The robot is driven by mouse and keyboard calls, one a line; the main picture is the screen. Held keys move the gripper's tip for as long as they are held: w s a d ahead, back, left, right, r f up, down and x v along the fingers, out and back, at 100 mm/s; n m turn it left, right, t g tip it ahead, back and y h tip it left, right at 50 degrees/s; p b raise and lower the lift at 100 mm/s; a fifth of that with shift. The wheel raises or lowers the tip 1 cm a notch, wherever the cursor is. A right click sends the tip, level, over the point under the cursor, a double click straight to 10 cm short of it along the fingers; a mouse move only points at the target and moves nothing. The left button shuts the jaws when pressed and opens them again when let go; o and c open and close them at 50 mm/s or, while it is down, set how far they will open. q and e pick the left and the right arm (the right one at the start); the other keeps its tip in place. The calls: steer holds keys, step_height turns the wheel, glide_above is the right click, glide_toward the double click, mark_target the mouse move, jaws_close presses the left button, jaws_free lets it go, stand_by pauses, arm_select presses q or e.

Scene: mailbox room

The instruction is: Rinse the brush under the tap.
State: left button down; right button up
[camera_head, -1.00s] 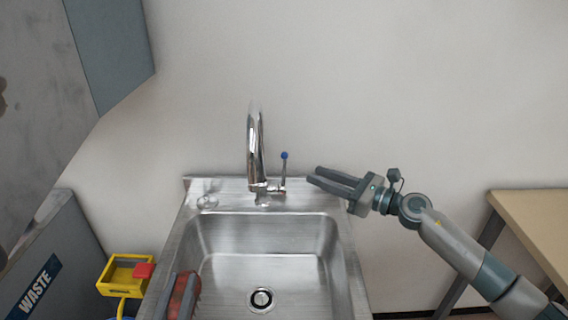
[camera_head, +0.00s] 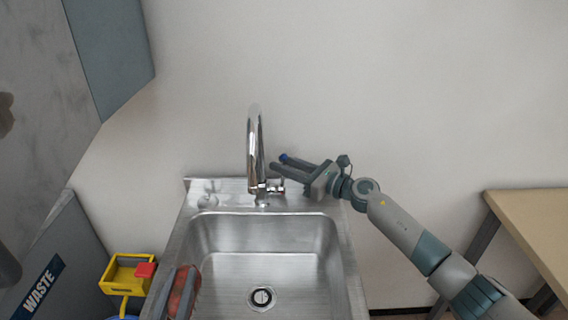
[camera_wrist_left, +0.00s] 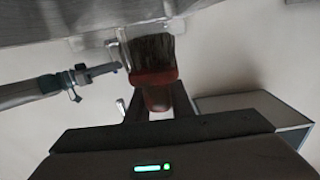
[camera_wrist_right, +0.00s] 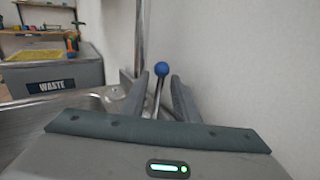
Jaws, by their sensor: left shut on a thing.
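The chrome tap (camera_head: 254,150) stands at the back of the steel sink (camera_head: 212,245). Its lever ends in a blue knob (camera_head: 284,157). My right gripper (camera_head: 279,164) is at the lever; the right wrist view shows the lever and blue knob (camera_wrist_right: 161,69) between its two open fingers. My left gripper (camera_head: 180,285) is low at the sink's left side, shut on the brush (camera_head: 180,292). In the left wrist view the brush (camera_wrist_left: 153,60) shows dark bristles, a red-brown band and a handle between the fingers. No water shows at the spout.
A wooden table (camera_head: 535,220) is at the right. The sink basin is empty around its drain (camera_head: 261,298).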

steer(key=shift+w+a, duration=0.1)
steer(key=shift+a, duration=0.05)
jaws_close()
stand_by(1.4)
